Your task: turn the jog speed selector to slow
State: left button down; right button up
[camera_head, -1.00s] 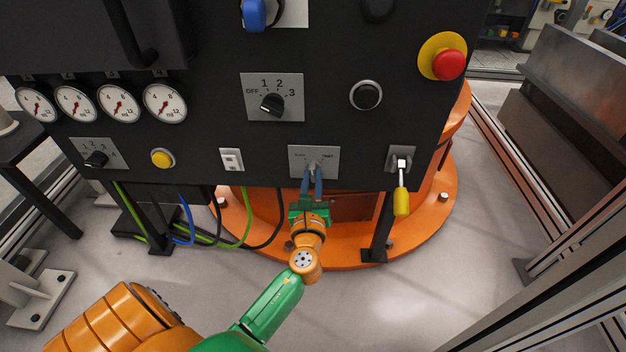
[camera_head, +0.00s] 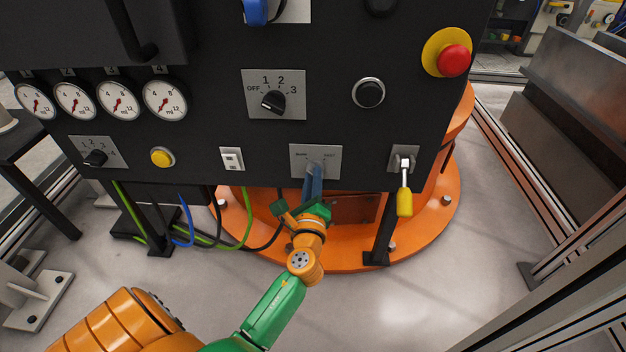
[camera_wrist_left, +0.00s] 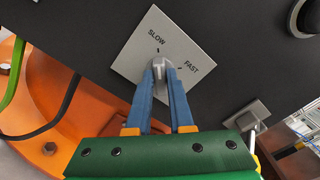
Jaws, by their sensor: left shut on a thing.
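The jog speed selector is a small grey knob (camera_wrist_left: 158,70) on a light square plate (camera_wrist_left: 150,30) marked SLOW and FAST. The plate is on the lower edge of the black panel in the head view (camera_head: 331,153). My left gripper (camera_head: 314,169), with blue fingers, is shut on the knob, one finger on each side in the left wrist view (camera_wrist_left: 160,84). The gripper is rolled relative to the plate. The top of the knob appears in line with the tick by SLOW. The fingers hide part of the knob. My right gripper is not in view.
A yellow-handled lever (camera_head: 404,190) hangs right of the selector, and a white rocker switch (camera_head: 232,159) is on the left. A rotary switch (camera_head: 273,100) and a black button (camera_head: 368,92) are above. Cables and an orange base (camera_head: 430,215) lie below the panel.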

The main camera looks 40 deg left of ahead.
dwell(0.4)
pick_arm(q)
jog(key=c, duration=0.8)
grip_release()
jog(key=shift+s, duration=0.1)
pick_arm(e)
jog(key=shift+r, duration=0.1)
pick_arm(q)
jog(key=v, duration=0.7)
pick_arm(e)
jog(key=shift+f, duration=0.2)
